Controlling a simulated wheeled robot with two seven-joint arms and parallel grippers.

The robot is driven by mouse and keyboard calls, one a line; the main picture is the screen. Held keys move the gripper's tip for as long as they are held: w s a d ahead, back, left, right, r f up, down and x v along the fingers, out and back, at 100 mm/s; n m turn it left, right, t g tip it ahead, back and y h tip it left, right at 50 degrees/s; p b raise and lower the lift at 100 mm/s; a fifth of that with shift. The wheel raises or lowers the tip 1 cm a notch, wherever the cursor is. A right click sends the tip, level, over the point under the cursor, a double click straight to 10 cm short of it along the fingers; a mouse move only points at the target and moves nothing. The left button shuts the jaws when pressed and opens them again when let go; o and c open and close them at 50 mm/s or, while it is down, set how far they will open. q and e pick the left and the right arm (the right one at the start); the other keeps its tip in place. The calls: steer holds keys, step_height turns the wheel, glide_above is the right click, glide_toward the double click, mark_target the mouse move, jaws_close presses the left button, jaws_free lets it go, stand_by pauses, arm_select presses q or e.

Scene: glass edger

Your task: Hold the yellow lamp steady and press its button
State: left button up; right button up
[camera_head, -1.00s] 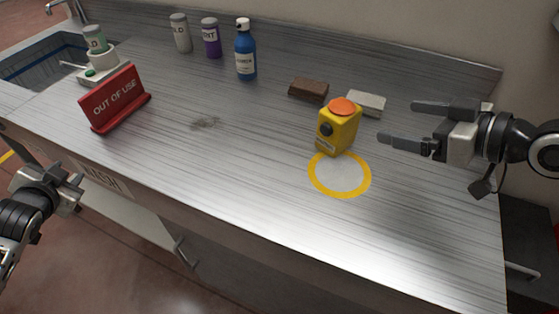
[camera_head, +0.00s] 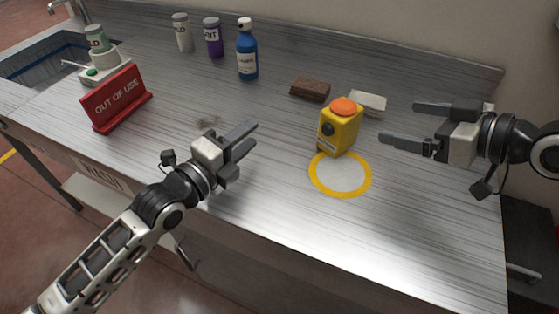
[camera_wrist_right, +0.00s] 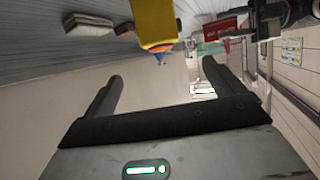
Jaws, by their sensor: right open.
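The yellow lamp (camera_head: 338,131) stands upright on the metal counter, with an orange dome (camera_head: 344,106) on top and a dark round button (camera_head: 327,129) on its left-facing side. It stands at the back edge of a yellow ring (camera_head: 340,174) marked on the counter. My right gripper (camera_head: 400,124) is open and empty to the right of the lamp, fingers pointing at it. In the right wrist view the lamp (camera_wrist_right: 154,22) shows beyond the open fingers (camera_wrist_right: 155,85). My left gripper (camera_head: 247,138) is over the counter left of the lamp, empty, its two fingers slightly apart.
A brown block (camera_head: 310,89) and a white block (camera_head: 368,103) lie behind the lamp. A blue bottle (camera_head: 247,52), a purple bottle (camera_head: 213,38) and a pale bottle (camera_head: 182,33) stand at the back. A red "OUT OF USE" sign (camera_head: 116,98) stands left. The counter's front right is clear.

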mark_target(337, 113)
arm_select(q)
steer(key=s+d+m, duration=0.1)
steer(key=d, duration=0.1)
steer(key=s+d+m+g+h, duration=0.1)
steer(key=s+d+m, duration=0.1)
steer(key=s+d+m+h, duration=0.1)
steer(key=s+d, duration=0.1)
steer(key=shift+d+f+m+g, duration=0.3)
steer(key=shift+d+f+m, duration=0.05)
steer(key=shift+d+m, duration=0.05)
arm_select(e)
steer(key=x, duration=1.6)
steer(key=c, duration=1.2)
arm_select(q)
jaws_close()
arm_select(e)
steer(key=shift+f, duration=0.1)
steer(key=shift+c, duration=0.2)
steer(key=shift+s, duration=0.1)
steer(key=shift+f, duration=0.2)
